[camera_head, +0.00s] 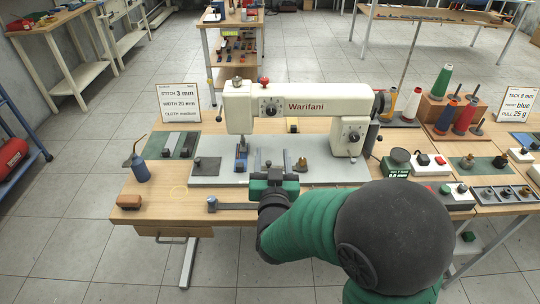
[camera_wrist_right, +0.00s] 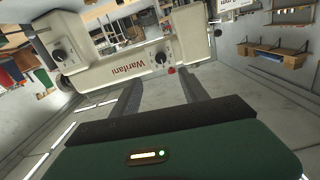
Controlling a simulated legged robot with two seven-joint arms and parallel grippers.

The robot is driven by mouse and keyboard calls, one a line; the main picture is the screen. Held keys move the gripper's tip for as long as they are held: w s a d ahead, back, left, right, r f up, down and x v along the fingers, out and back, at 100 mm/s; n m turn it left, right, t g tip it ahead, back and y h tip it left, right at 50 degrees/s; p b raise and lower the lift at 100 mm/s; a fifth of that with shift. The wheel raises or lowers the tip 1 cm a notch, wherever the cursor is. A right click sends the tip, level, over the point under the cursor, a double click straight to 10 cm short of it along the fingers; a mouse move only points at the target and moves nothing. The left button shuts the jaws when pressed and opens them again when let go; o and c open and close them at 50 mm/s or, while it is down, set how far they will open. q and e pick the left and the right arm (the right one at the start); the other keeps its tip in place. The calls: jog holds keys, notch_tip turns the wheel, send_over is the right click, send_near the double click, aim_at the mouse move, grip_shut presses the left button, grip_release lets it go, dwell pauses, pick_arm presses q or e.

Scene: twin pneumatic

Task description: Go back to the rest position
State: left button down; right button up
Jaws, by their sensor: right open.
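My right gripper (camera_head: 271,160) is in front of the cream Warifani sewing machine (camera_head: 300,104), over the front part of its grey base plate (camera_head: 220,181). Its two fingers point away toward the machine and stand apart, with nothing between them. In the right wrist view the open fingers (camera_wrist_right: 160,82) also show empty, and the sewing machine (camera_wrist_right: 110,70) appears upside down beyond them. My green right arm comes in from the lower right and hides part of the table's front edge. My left gripper is not in the head view.
The wooden table (camera_head: 160,205) holds a blue bottle (camera_head: 141,170), a brown block (camera_head: 129,201) and a sign (camera_head: 179,103) at left. Thread cones (camera_head: 442,82) and a control box (camera_head: 428,165) stand at right. Tiled floor (camera_head: 80,220) is clear left of the table.

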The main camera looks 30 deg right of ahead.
jog(key=s+a+f+n+g+y+p, duration=0.2)
jog(key=a+f+n+g+y+p, duration=0.25)
jog(key=a+y+p, duration=0.45)
jog(key=s+a+f+n+g+p, duration=0.1)
jog(key=s+g, duration=0.3)
jog(key=s, duration=0.3)
jog(key=s+a+f+n+g+p, duration=0.1)
jog(key=s+f+g, duration=0.1)
jog(key=s+g, duration=0.2)
jog(key=s, duration=0.3)
jog(key=shift+a+f, duration=0.3)
jog(key=shift+a, duration=0.05)
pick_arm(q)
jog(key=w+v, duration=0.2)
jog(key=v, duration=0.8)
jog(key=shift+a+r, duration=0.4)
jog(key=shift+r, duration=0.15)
pick_arm(e)
jog(key=shift+a+n, duration=0.15)
jog(key=shift+n, duration=0.1)
jog(key=shift+c, duration=0.4)
